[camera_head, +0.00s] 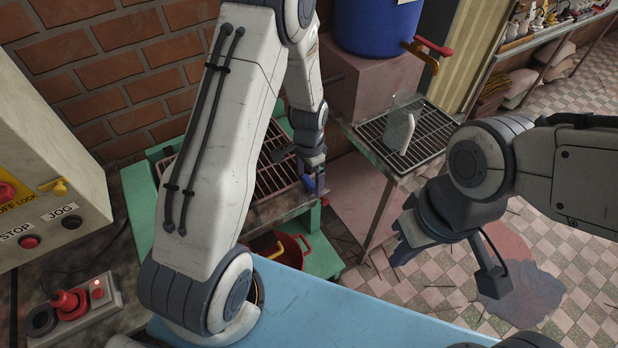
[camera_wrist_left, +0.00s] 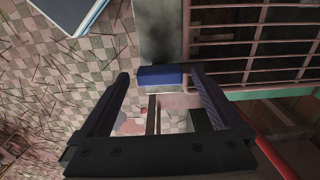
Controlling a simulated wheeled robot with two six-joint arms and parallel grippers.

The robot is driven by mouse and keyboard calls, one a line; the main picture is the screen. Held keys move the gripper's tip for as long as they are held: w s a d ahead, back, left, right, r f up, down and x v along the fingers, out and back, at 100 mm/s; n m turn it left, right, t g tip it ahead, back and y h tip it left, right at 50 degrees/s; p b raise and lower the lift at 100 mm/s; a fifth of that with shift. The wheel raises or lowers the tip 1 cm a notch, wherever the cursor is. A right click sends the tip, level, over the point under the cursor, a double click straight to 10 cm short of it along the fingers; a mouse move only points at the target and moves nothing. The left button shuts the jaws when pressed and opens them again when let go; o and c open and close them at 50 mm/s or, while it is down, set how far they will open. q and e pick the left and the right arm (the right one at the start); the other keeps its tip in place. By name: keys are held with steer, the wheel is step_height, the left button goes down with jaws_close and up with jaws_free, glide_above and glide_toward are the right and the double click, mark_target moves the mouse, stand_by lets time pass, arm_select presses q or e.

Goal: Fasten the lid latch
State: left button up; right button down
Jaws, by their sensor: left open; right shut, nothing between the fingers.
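A blue block-like handle (camera_head: 310,186), probably the latch, is at the front right end of a grated rack (camera_head: 268,182) in a green frame. In the left wrist view the same blue piece (camera_wrist_left: 160,75) shows between the fingertips, with a bent metal rod (camera_wrist_left: 188,84) at its right end. My left gripper (camera_head: 312,168) is open around or just short of it; I cannot tell whether the fingers touch it. My right gripper (camera_head: 440,262) is shut and empty, over the floor at the right. A lid is not clearly distinguishable.
A red pot (camera_head: 297,243) stands below the rack. A second grated stand (camera_head: 432,138) carries a clear jug (camera_head: 402,122). A blue barrel (camera_head: 372,25) with a tap is behind. A control box (camera_head: 40,150) is at left, a blue surface (camera_head: 320,310) in front.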

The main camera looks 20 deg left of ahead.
mark_target(309, 181)
arm_select(q)
step_height(309, 181, up, 10)
steer(key=b, duration=0.1)
steer(key=shift+r, duration=0.15)
stand_by(0.5)
steer(key=s+d+r, duration=0.7)
steer(key=s+d, duration=0.4)
steer(key=s+d+r, duration=0.1)
steer(key=s, duration=0.5)
steer(key=s+d+r+h, duration=0.1)
steer(key=s+r, duration=0.1)
steer(key=s, duration=0.4)
steer(key=shift+s+d, duration=0.35)
steer(key=shift+s, duration=0.05)
